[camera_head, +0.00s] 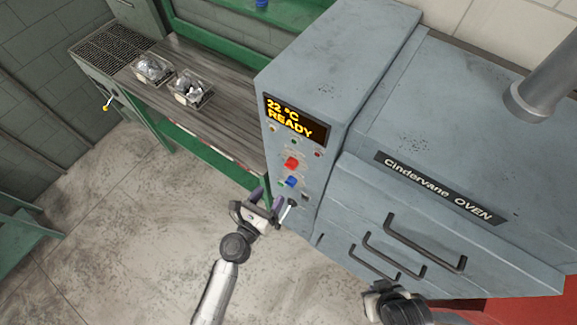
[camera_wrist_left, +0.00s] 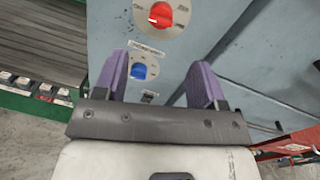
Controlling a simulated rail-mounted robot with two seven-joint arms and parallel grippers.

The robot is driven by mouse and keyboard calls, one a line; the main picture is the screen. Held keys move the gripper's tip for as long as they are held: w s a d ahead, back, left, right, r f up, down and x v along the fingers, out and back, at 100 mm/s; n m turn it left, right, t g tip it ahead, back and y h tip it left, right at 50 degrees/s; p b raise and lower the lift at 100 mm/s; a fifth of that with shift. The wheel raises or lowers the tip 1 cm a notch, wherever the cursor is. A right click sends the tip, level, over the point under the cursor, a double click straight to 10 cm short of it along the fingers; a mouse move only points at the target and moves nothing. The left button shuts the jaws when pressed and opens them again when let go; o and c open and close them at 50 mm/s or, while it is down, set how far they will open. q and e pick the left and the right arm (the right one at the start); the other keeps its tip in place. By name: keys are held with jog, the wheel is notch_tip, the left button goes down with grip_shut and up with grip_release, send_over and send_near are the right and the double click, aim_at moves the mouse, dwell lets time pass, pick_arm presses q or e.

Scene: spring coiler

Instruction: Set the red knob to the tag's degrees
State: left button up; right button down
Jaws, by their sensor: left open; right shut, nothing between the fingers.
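The red knob (camera_head: 291,163) is on the front panel of the grey Cindervane oven, above a blue knob (camera_head: 291,181). In the left wrist view the red knob (camera_wrist_left: 160,14) sits on a round pale dial near the top, with a light pointer mark on its left side. The blue knob (camera_wrist_left: 139,71) is below it, between my fingers in the picture. My left gripper (camera_head: 266,203) is open and empty, just in front of the panel and below the red knob. My right gripper (camera_head: 384,292) is shut and empty, low by the drawer handles. I cannot make out a tag with degrees.
The oven display (camera_head: 295,119) reads "22 °C READY". A small lever (camera_head: 287,210) is low on the panel. Drawer handles (camera_head: 424,243) stick out at the right. A bench (camera_head: 225,125) with two trays of parts (camera_head: 189,90) is at the left; open floor lies in front.

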aim_at(289, 167)
pick_arm(q)
jog(key=x, duration=1.1)
jog(key=shift+w+d+b, duration=0.15)
jog(key=shift+d+b, duration=0.05)
jog(key=shift+b, duration=0.2)
jog(key=c, duration=0.9)
